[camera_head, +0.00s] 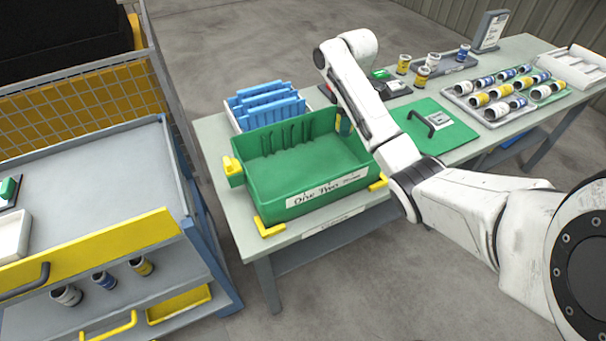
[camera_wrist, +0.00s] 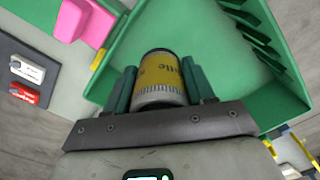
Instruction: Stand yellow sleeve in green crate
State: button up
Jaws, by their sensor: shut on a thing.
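The green crate (camera_head: 300,165) stands on the near left end of the grey-topped table, with a white hand-lettered label on its front. Its inside looks empty apart from ribs on the far wall. In the wrist view, my gripper (camera_wrist: 160,84) is shut on a yellow sleeve (camera_wrist: 159,72) with a dark rim and a pale ribbed band. The sleeve is held between green fingers, and the crate floor (camera_wrist: 215,45) shows beyond it. I cannot tell its height above the floor.
A blue rack (camera_head: 268,103) stands behind the crate. A green panel with a black handle (camera_head: 434,127) lies to the right. Several sleeves stand or lie in trays (camera_head: 500,95) at the far right. A pink object (camera_wrist: 85,20) is beside the crate. A shelved cart (camera_head: 90,195) stands at left.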

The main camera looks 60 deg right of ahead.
aim_at(340, 160)
jog(key=shift+w+d+f+b, duration=0.1)
jog(key=shift+w+f+b, duration=0.05)
jog(key=shift+f+b, duration=0.4)
jog(key=shift+w+d+f+b, duration=0.1)
jog(key=shift+f+b, duration=0.2)
jog(key=shift+f, duration=0.3)
notch_tip(340, 160, down, 10)
jog(key=shift+r+b, duration=0.1)
jog(key=shift+b, duration=0.3)
jog(key=o, duration=1.3)
jog(key=shift+a+f, duration=0.1)
jog(key=shift+f, duration=0.1)
jog(key=shift+r, duration=0.15)
notch_tip(340, 160, up, 11)
jog(key=shift+f+p, duration=0.2)
jog(key=shift+p, duration=0.4)
jog(key=shift+r+p, duration=0.7)
jog(key=shift+p, duration=0.1)
